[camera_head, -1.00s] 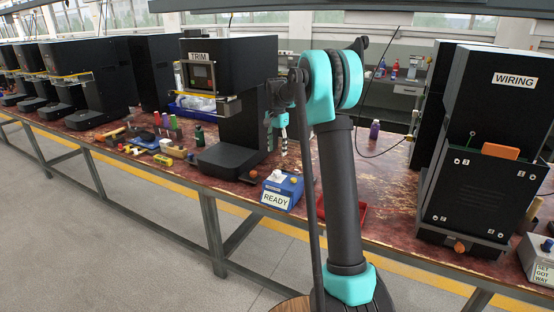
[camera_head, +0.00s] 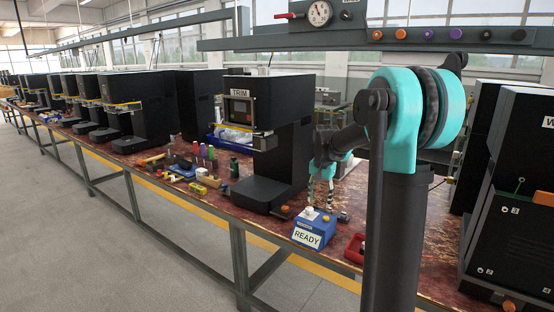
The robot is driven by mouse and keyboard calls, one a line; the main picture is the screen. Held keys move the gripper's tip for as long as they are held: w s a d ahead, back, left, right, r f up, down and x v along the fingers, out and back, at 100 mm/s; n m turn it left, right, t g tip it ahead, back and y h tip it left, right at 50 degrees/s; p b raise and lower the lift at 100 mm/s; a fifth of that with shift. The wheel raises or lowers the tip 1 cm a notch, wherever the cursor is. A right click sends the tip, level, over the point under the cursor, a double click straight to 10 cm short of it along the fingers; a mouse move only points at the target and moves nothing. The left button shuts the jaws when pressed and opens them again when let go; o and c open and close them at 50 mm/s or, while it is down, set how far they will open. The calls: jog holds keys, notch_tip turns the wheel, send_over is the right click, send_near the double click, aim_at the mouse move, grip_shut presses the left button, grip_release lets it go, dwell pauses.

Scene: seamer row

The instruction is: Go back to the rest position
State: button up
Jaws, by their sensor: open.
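My gripper (camera_head: 321,193) hangs fingers down at the bench, right of the black TRIM machine (camera_head: 268,140) and behind the blue READY box (camera_head: 315,229). Its two striped fingers are apart, and I see nothing held between them. My arm, teal and dark grey, fills the right middle of the view and hides part of the bench behind it. I cannot tell whether the fingertips touch anything.
A small dark cylinder (camera_head: 343,217) lies by the READY box, and a red tray (camera_head: 355,249) is partly behind my arm. The WIRING machine (camera_head: 520,190) stands right. Several hand tools and bottles lie left of TRIM. An overhead rail with a gauge (camera_head: 319,13) crosses above. The floor at left is clear.

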jog(key=s+d+f+n+t, duration=0.1)
jog(key=s+f+n, duration=0.2)
jog(key=s, duration=1.2)
jog(key=s+d+f+n+t, duration=0.1)
jog(key=s+f+n, duration=0.2)
jog(key=s+f, duration=0.7)
jog(key=s, duration=0.5)
jog(key=shift+s+n+t, duration=0.2)
jog(key=shift+n+t, duration=0.1)
jog(key=shift+t, duration=0.1)
